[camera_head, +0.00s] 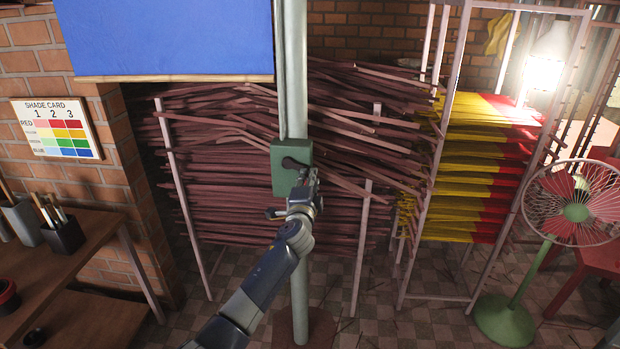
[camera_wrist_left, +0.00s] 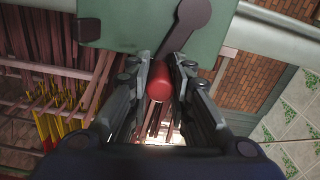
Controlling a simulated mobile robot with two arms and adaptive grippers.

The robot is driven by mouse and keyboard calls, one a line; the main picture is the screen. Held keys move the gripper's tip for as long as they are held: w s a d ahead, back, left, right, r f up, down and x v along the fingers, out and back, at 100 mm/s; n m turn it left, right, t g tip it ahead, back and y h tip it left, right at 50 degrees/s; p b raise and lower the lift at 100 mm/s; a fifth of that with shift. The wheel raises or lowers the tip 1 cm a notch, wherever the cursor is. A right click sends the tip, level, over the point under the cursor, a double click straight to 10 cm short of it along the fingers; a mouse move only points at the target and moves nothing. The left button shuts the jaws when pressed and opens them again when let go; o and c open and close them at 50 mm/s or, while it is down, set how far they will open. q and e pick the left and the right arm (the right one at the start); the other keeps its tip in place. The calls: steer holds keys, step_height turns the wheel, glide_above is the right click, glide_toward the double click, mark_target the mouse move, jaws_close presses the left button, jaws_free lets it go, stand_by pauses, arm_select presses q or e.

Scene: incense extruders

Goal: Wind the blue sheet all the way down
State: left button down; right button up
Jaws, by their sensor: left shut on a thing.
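The blue sheet (camera_head: 170,38) hangs at the upper left in the head view, its lower edge held by a thin pale bar above the stacked sticks. A green winch box (camera_head: 292,166) is fixed to the grey-green post right of the sheet, with a dark crank arm on its face. In the left wrist view the green box (camera_wrist_left: 130,25), the dark crank arm (camera_wrist_left: 192,28) and its red handle (camera_wrist_left: 159,80) show close up. My left gripper (camera_head: 303,190) is at the crank, its fingers (camera_wrist_left: 160,85) shut around the red handle. My right gripper is in neither view.
Racks of dark sticks (camera_head: 225,190) stand behind the post. A rack of yellow and red sticks (camera_head: 470,180) and a green fan (camera_head: 575,212) stand at the right. A wooden table (camera_head: 60,262) with brush pots is at the left, below a shade card (camera_head: 57,129).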

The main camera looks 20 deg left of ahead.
arm_select(q)
steer(key=shift+s+a+f+m, duration=0.1)
steer(key=shift+a+f+m, duration=0.35)
steer(key=shift+m, duration=0.45)
steer(key=a+f+m, duration=0.1)
steer(key=m, duration=0.2)
steer(key=a+f+m, duration=0.1)
steer(key=m, duration=0.2)
steer(key=s+a+f+m+p, duration=0.1)
steer(key=a+m, duration=0.1)
steer(key=m, duration=0.1)
steer(key=shift+a+m, duration=0.1)
steer(key=shift+m, duration=0.2)
steer(key=shift+s+a+m, duration=0.2)
steer(key=shift+a+m, duration=0.35)
steer(key=shift+m, duration=0.45)
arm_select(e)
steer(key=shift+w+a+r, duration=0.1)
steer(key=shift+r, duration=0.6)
arm_select(q)
steer(key=shift+a, duration=0.1)
steer(key=c, duration=1.7)
jaws_free()
steer(key=shift+o, duration=1.4)
steer(key=shift+f, duration=0.25)
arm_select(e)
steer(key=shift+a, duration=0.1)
